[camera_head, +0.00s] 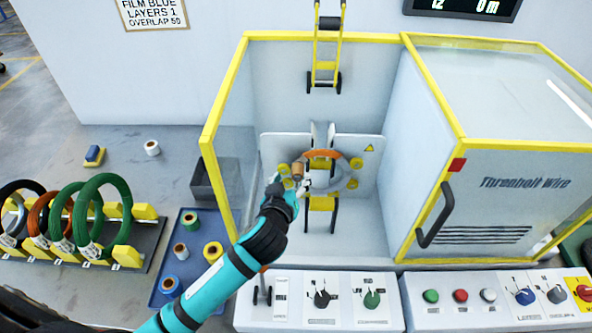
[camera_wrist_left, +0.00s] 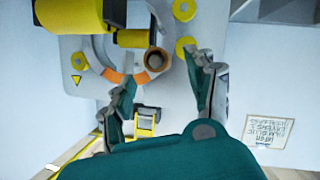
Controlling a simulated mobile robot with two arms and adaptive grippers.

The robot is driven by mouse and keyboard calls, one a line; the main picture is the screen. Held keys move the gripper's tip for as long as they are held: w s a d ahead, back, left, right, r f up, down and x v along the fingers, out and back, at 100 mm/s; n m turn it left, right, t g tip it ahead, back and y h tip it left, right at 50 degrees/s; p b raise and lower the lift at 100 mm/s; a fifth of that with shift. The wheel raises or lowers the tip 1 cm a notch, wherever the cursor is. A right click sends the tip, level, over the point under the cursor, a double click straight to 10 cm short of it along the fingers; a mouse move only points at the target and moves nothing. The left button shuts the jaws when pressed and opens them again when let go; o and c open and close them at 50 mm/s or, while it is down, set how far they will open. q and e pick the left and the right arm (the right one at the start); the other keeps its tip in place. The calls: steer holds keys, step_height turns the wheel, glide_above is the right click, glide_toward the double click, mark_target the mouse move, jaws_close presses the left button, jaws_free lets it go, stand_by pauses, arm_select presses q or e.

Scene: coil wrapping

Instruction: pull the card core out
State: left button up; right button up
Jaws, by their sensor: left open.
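The card core (camera_head: 298,170) is a small brown tube at the left side of the ring in the wrapping machine. In the left wrist view the core (camera_wrist_left: 157,60) shows its round brown end, beside a yellow roller (camera_wrist_left: 132,39). My left gripper (camera_head: 290,184) is open in front of the core. In its wrist view the two fingertips (camera_wrist_left: 165,74) are spread, with the core's end just beyond the gap; I see no contact. My right gripper is not in view.
The machine's yellow-edged frame (camera_head: 220,95) stands left of the opening, near my left arm. A blue tray (camera_head: 165,262) with several film rolls lies left of the arm. A rack of coils (camera_head: 128,238) is further left. A control panel (camera_head: 340,300) runs along the front.

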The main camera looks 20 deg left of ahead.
mark_target(295, 175)
arm_select(q)
steer(key=x, duration=0.4)
steer(key=shift+w+f, duration=0.1)
steer(key=shift+w, duration=0.2)
steer(key=shift+w+f, duration=0.1)
steer(key=shift+w, duration=0.05)
steer(key=c, duration=1)
steer(key=o, duration=0.4)
jaws_close()
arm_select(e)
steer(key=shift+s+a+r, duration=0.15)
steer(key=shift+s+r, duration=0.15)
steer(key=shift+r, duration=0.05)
